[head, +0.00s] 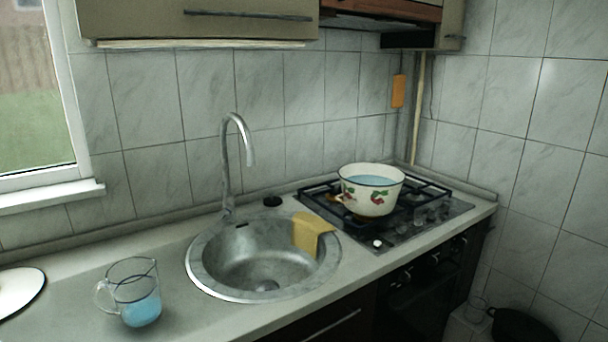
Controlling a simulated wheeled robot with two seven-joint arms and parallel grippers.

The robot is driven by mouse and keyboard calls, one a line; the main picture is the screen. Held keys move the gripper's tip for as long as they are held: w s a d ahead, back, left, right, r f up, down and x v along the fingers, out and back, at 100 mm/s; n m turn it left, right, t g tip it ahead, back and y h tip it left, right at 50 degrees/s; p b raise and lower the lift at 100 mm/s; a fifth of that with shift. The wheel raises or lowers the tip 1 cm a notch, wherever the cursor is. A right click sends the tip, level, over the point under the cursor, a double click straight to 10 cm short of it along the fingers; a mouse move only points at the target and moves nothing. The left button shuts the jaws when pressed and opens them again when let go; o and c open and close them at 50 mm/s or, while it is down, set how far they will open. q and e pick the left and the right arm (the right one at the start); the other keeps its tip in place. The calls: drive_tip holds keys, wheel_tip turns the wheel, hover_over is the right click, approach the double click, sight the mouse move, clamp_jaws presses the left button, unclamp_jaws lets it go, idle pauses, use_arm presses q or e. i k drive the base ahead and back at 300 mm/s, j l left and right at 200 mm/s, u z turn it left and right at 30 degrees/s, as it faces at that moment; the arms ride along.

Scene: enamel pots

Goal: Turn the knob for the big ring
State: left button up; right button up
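The gas hob (455,209) is set in the counter at the right, with dark grates. A white enamel pot (362,199) with a dark rim and a red and green fruit pattern stands on it, with blue liquid inside. The pot hides the burner ring under it, and I cannot tell the ring sizes apart. A small white knob (377,244) sits at the hob's front edge. Several paler, clear-looking knobs (420,216) are further right; their turn positions are too small to read. Neither of my grippers is in view.
A round steel sink (215,284) with a tall tap (226,165) is left of the hob. A yellow cloth (307,236) hangs over its rim. A glass jug (140,292) with blue liquid stands front left. A white disc (17,288) lies at the left edge.

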sight(417, 222)
drive_tip(key=i+l+z, duration=0.15)
drive_tip(key=z, duration=0.3)
drive_tip(key=i+z, duration=0.25)
drive_tip(key=z, duration=0.15)
drive_tip(key=i+z, duration=0.25)
drive_tip(key=z, duration=0.2)
